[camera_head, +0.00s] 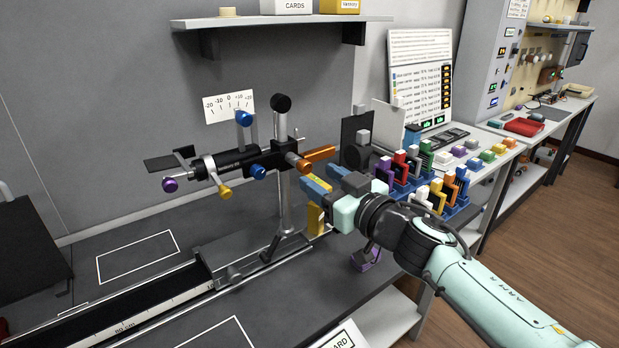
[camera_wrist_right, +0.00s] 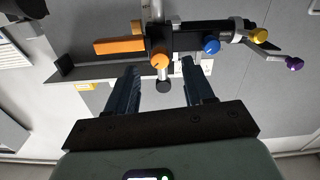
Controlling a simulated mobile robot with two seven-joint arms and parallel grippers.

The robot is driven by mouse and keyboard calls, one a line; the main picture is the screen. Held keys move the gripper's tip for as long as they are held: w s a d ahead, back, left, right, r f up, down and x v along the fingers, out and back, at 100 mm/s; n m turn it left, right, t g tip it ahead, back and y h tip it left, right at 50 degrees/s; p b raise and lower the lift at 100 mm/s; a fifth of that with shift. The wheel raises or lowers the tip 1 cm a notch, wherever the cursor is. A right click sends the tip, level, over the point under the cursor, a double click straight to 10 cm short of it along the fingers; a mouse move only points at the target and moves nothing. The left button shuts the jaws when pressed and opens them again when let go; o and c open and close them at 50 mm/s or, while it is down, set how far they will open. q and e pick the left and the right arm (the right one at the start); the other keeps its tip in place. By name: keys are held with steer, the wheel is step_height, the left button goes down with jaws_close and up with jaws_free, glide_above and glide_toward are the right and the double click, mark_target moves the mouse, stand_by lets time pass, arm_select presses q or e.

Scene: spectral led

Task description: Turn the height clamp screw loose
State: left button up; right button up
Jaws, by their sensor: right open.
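A dark optical instrument (camera_head: 250,160) is mounted on an upright metal post (camera_head: 286,205). An orange knob (camera_head: 304,166) sits at the post, with an orange bar (camera_head: 320,153) beside it; I cannot tell for sure which is the height clamp screw. The wrist view shows the orange knob (camera_wrist_right: 159,61) and bar (camera_wrist_right: 119,45). Blue knobs (camera_head: 257,172), a yellow knob (camera_head: 225,191) and a purple knob (camera_head: 170,185) lie further left. My right gripper (camera_head: 318,181) is open and empty, just right of the post. Its fingers (camera_wrist_right: 163,88) point toward the knob, apart from it. My left gripper is out of view.
A black rail (camera_head: 125,310) runs along the dark bench. A shelf (camera_head: 280,20) hangs above. Racks of coloured holders (camera_head: 432,190) stand behind my right gripper. Bare bench lies left of the post, near a white outlined rectangle (camera_head: 138,256).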

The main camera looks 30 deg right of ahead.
mark_target(308, 170)
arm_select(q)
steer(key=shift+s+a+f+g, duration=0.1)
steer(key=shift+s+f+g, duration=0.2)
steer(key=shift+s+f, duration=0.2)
arm_select(e)
steer(key=shift+w+a, duration=0.15)
steer(key=shift+w, duration=1.85)
jaws_close()
